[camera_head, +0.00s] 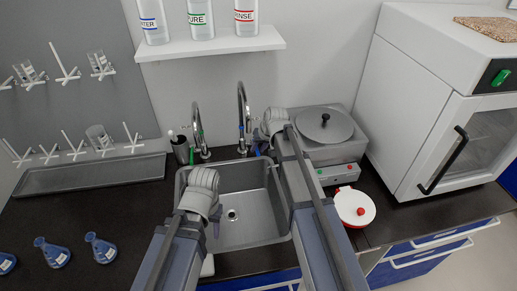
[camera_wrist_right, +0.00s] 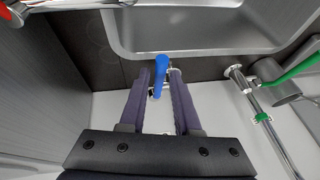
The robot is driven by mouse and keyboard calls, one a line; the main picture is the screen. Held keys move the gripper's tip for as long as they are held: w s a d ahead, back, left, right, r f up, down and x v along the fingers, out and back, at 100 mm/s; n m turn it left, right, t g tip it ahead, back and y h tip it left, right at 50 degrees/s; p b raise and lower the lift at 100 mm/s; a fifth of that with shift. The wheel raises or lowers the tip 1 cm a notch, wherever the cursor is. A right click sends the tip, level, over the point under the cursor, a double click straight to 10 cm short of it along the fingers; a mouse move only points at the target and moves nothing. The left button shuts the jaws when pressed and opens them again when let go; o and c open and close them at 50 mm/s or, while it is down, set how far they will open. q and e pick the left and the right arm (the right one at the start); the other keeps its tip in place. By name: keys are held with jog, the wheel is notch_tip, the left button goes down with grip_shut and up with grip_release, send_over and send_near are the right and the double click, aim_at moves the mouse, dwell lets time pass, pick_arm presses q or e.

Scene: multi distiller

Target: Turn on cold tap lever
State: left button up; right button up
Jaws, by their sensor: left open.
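The cold tap (camera_head: 243,118) is a tall metal gooseneck with a blue ring, standing behind the sink (camera_head: 240,195). Its blue lever (camera_wrist_right: 160,68) shows in the right wrist view, between the fingertips of my right gripper (camera_wrist_right: 158,80). The fingers stand apart on either side of the lever, with a small gap visible on the left side. In the head view, my right gripper (camera_head: 262,143) is at the tap's base, partly hidden by its own wrist. My left gripper (camera_head: 216,216) is open and empty over the left part of the sink.
A second tap with a green ring (camera_head: 198,130) stands to the left, beside a dark cup (camera_head: 181,150). A grey lidded bath (camera_head: 325,135) is to the right, with a red-and-white device (camera_head: 355,207) in front. Blue flasks (camera_head: 104,250) stand at the left.

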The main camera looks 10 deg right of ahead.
grip_shut()
dwell(1.1)
